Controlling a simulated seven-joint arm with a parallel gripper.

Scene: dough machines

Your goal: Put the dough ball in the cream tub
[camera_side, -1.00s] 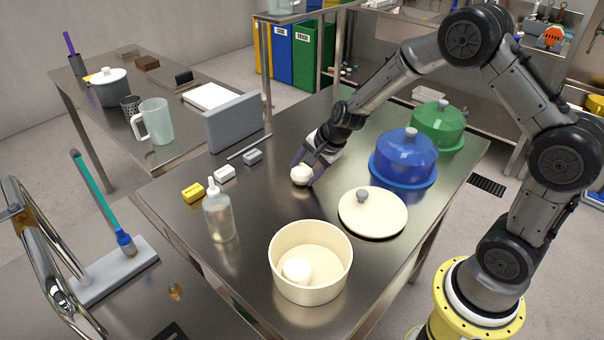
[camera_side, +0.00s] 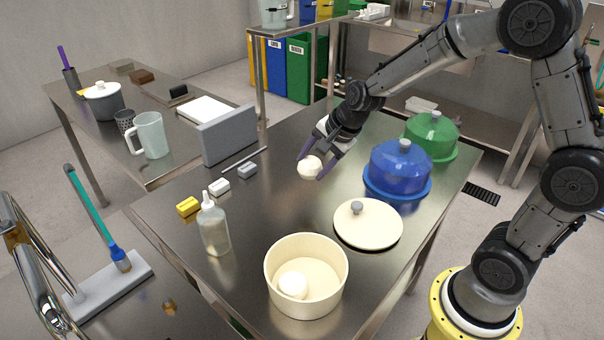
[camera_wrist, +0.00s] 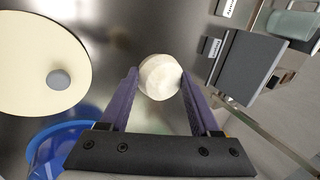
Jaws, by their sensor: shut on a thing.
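A white dough ball (camera_side: 309,167) is held between the purple fingers of my gripper (camera_side: 318,170), raised above the steel table. The wrist view shows the dough ball (camera_wrist: 160,77) squeezed between both fingertips of my gripper (camera_wrist: 158,88). The round cream tub (camera_side: 306,301) stands open at the table's front, nearer the side camera than my gripper.
A blue domed tub (camera_side: 400,168) and a green domed one (camera_side: 431,136) stand right of my gripper. A clear bottle (camera_side: 214,230) stands left of the cream tub. A grey upright panel (camera_side: 228,134) and small blocks are at the left. The table between gripper and tub is clear.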

